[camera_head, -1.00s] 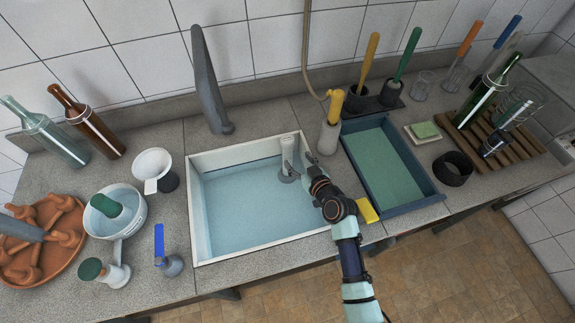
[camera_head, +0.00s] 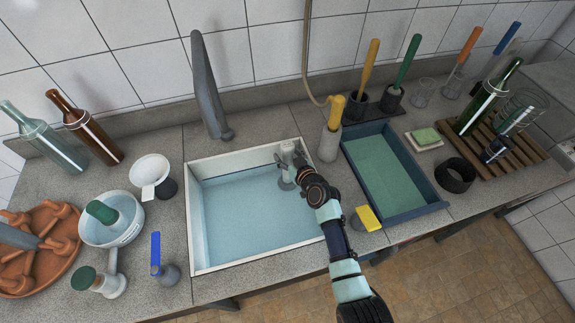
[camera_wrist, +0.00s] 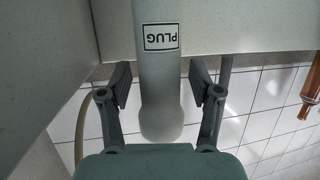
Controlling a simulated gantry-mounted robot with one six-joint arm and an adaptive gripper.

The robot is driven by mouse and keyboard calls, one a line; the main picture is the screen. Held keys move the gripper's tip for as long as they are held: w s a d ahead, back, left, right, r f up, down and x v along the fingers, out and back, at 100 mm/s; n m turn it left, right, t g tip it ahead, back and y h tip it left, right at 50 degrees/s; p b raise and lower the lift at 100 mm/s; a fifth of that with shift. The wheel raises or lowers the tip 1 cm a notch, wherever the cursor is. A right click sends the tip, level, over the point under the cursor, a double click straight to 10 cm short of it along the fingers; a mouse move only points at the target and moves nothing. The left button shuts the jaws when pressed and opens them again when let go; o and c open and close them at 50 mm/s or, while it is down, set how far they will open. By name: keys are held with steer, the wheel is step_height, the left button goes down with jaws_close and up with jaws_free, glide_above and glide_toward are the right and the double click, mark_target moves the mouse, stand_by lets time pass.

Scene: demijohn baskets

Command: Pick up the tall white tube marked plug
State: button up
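The white tube marked plug (camera_head: 287,152) stands upright in the far right corner of the white sink (camera_head: 197,222). In the wrist view the tube (camera_wrist: 158,95) runs down the middle, its black-framed PLUG label upside down. My gripper (camera_head: 300,162) is at the tube from the right side in the head view. In the wrist view my gripper (camera_wrist: 161,84) is open, one finger on each side of the tube, with a visible gap on both sides. My gripper's fingers are small and partly hidden in the head view.
A hose (camera_head: 306,60) hangs behind. A blue tray (camera_head: 440,205) and yellow sponge (camera_head: 367,218) lie to the right. A grey faucet (camera_head: 207,90) rises behind the sink.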

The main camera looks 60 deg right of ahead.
jaws_close()
step_height(320, 180, up, 20)
steer(key=p, duration=0.6)
